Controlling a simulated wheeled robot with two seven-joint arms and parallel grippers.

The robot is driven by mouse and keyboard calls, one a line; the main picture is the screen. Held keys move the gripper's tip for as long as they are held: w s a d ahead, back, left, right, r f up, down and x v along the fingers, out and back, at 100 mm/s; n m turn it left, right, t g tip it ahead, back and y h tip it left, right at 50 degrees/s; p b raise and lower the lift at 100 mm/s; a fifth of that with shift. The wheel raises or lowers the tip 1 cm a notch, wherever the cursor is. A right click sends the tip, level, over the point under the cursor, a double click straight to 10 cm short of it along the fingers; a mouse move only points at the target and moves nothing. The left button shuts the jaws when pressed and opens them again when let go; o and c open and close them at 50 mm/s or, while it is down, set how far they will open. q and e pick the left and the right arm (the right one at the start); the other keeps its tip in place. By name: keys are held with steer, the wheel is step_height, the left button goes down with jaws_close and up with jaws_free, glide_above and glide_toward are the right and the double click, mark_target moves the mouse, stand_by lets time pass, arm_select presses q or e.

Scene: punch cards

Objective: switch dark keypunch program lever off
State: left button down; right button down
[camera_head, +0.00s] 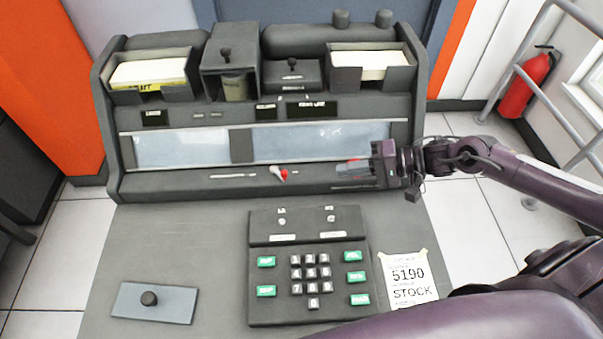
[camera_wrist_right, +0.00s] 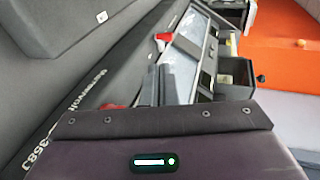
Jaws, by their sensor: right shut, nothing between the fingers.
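The dark grey keypunch (camera_head: 180,220) fills the middle of the head view. Its program lever (camera_head: 279,173), small with a red and pale handle, sits on the ledge below the two glass windows, near the centre. The lever's red part also shows in the right wrist view (camera_wrist_right: 163,38), beyond the fingers. My right gripper (camera_head: 340,174) is shut and empty. It points left along the ledge, to the right of the lever, with a gap between them. My left gripper is not in view.
Card hoppers (camera_head: 150,72) and (camera_head: 372,66) stand at the top. A keypad (camera_head: 308,262), a plate with a black knob (camera_head: 149,299) and a "5190 STOCK" paper (camera_head: 408,278) lie on the desk in front. A red extinguisher (camera_head: 525,85) and railing are at right.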

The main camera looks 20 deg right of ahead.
glide_toward(278, 171)
steer(key=a, duration=0.4)
steer(key=shift+s+b, duration=0.2)
steer(key=shift+b, duration=0.2)
